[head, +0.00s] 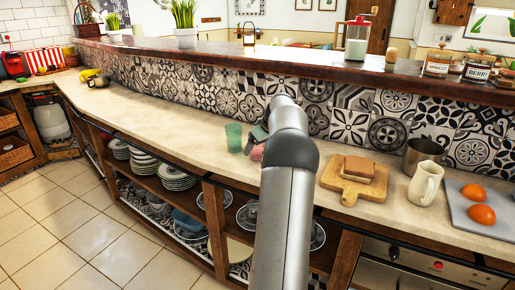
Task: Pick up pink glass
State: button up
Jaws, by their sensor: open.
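A pink glass (257,153) stands on the pale counter, mostly hidden behind my arm. Only its left part shows. A green glass (233,137) stands upright just to its left. My gripper (257,138) shows only in part as a dark piece at the left edge of my arm. It is open and appears just above or beside the pink glass; the exact gap between them cannot be told. The fingers are largely hidden by my arm.
A wooden board (340,187) with bread, a cream jug (425,184) and a metal pot (421,153) stand to the right. A grey tray (466,221) holds orange fruit. The tiled wall (204,88) rises behind. The counter (165,122) is clear to the left.

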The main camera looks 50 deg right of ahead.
jog(key=shift+w+f, duration=0.2)
jog(key=shift+f, duration=0.1)
jog(key=shift+r, duration=0.1)
jog(key=c, duration=1.2)
